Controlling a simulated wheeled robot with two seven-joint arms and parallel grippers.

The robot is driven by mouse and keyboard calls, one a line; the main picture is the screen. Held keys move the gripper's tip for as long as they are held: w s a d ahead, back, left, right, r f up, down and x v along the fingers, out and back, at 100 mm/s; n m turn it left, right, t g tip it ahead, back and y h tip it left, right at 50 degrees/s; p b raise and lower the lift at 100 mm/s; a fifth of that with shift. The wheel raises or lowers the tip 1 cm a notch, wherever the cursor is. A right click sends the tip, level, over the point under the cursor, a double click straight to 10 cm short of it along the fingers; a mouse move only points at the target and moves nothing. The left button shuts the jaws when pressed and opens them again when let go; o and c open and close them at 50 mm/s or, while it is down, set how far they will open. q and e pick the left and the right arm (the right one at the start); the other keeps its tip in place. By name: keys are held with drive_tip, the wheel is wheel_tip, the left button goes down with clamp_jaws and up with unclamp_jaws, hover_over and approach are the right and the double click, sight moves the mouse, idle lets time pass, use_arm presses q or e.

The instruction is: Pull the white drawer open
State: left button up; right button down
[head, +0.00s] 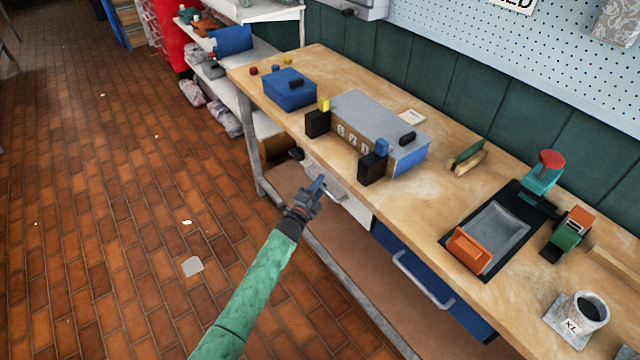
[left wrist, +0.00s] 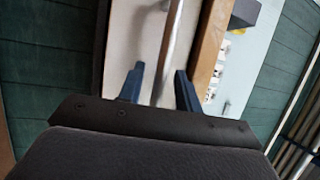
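The white drawer (head: 356,208) is under the front edge of the wooden bench, left of the blue drawer (head: 398,258). It looks closed. My left gripper (head: 319,184) is in front of the white drawer and hides part of its front and handle. In the left wrist view the two blue fingertips (left wrist: 160,82) are spread apart. The drawer's pale handle bar (left wrist: 171,45) runs between them, with a gap to each finger visible. The white front (left wrist: 140,35) is behind it. My right gripper is not in view.
The bench top (head: 310,75) overhangs the drawers. A grey-topped box (head: 375,118), black blocks and a blue box (head: 290,92) stand on it. A lower shelf (head: 330,235) is below. The brick floor (head: 120,200) on the left is mostly clear.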

use_arm(q)
drive_tip(key=shift+w+d, duration=0.15)
drive_tip(key=shift+w, duration=0.05)
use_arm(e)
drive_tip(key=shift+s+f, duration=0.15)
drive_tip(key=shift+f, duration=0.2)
use_arm(q)
clamp_jaws()
drive_tip(key=shift+s, duration=0.1)
